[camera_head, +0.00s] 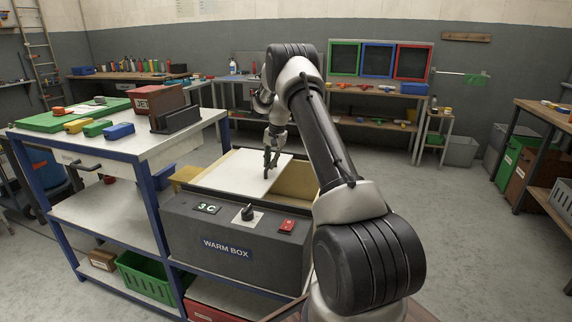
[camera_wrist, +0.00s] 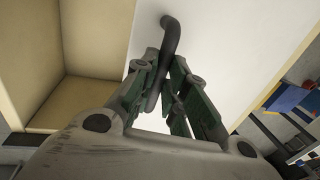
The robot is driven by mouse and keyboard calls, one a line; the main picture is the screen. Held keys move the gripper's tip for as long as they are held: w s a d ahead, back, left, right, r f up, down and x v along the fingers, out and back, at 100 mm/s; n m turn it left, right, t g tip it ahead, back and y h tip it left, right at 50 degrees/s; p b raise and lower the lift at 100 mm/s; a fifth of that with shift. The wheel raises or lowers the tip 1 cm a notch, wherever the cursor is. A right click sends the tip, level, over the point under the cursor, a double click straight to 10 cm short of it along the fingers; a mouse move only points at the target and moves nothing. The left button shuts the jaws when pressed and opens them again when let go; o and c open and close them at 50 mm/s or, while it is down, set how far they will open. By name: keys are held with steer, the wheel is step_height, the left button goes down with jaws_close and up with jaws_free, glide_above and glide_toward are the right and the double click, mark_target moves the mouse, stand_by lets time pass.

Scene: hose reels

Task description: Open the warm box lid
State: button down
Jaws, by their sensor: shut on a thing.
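The warm box (camera_head: 230,245) is a dark grey box with a "WARM BOX" label, a knob and a red switch on its front. Its flat white lid (camera_head: 243,172) covers the left part of the top. The right part is uncovered and shows a cream-coloured inside (camera_head: 296,182). My gripper (camera_head: 271,163) is over the lid's right part. In the wrist view, my gripper (camera_wrist: 167,88) is shut on the lid's dark bent handle (camera_wrist: 170,36), which stands on the white lid (camera_wrist: 225,50). The cream inside (camera_wrist: 92,55) shows left of the lid there.
A blue-framed bench (camera_head: 150,146) stands left of the box, with a red box (camera_head: 157,100), a dark holder (camera_head: 175,119) and coloured blocks on it. A green crate (camera_head: 146,277) is on its low shelf. Open floor (camera_head: 425,215) lies to the right.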

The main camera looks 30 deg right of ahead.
steer(key=shift+w+a, duration=0.55)
steer(key=shift+w, duration=0.2)
steer(key=shift+w+a, duration=0.5)
steer(key=shift+w, duration=0.2)
steer(key=c, duration=1.5)
jaws_free()
steer(key=shift+o, duration=0.2)
step_height(320, 180, up, 12)
steer(key=s+d, duration=0.1)
steer(key=s, duration=0.1)
steer(key=shift+d, duration=0.2)
steer(key=shift+f, duration=0.1)
